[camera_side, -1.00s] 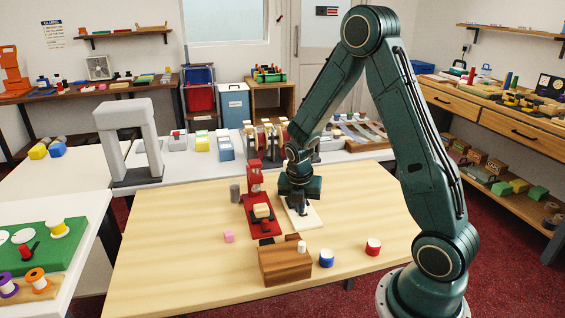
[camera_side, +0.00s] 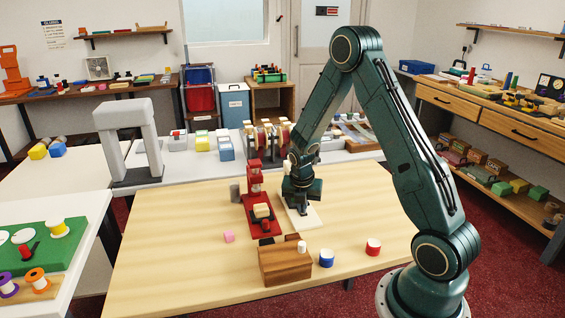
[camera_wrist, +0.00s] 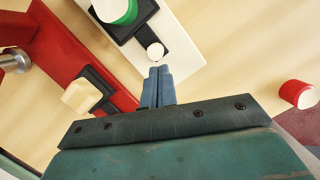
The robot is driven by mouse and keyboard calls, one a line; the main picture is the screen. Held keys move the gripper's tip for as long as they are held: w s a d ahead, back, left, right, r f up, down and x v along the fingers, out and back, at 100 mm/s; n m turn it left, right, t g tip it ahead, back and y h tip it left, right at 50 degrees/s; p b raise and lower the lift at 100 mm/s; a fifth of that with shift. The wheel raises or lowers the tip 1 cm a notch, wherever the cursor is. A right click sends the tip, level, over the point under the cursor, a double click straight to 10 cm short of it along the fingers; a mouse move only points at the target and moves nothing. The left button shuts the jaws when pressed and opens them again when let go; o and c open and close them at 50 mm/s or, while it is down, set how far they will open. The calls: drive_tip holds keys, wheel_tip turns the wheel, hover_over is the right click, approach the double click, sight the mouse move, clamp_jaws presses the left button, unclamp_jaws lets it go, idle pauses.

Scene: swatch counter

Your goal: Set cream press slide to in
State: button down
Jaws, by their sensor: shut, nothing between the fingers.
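The cream press shows its pale base (camera_side: 310,219) on the wooden table; my arm hides its upper part in the side view. In the wrist view its base (camera_wrist: 185,45) carries a black slide (camera_wrist: 140,30) with a round white knob (camera_wrist: 155,51) at its near end. A green and white cylinder (camera_wrist: 117,10) sits on the slide's far part, cut by the frame edge. My gripper (camera_wrist: 159,70) is shut and empty, its fingertips just on the near side of the knob; I cannot tell whether they touch. In the side view my gripper (camera_side: 300,207) is low over the base.
A red press (camera_side: 262,214) stands close on the left, with a cream block (camera_side: 262,210) on it.

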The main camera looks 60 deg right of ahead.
drive_tip(key=shift+w+d, duration=1.6)
drive_tip(key=shift+d, duration=0.1)
drive_tip(key=shift+a, duration=0.1)
drive_tip(key=shift+s+a, duration=0.15)
drive_tip(key=shift+a, duration=0.4)
drive_tip(key=a, duration=0.1)
drive_tip(key=s+a, duration=0.1)
drive_tip(key=a, duration=0.1)
drive_tip(key=shift+r, duration=0.1)
drive_tip(key=v, duration=0.9)
drive_tip(key=shift+r, duration=0.35)
drive_tip(key=shift+s+a, duration=0.1)
drive_tip(key=shift+a, duration=0.05)
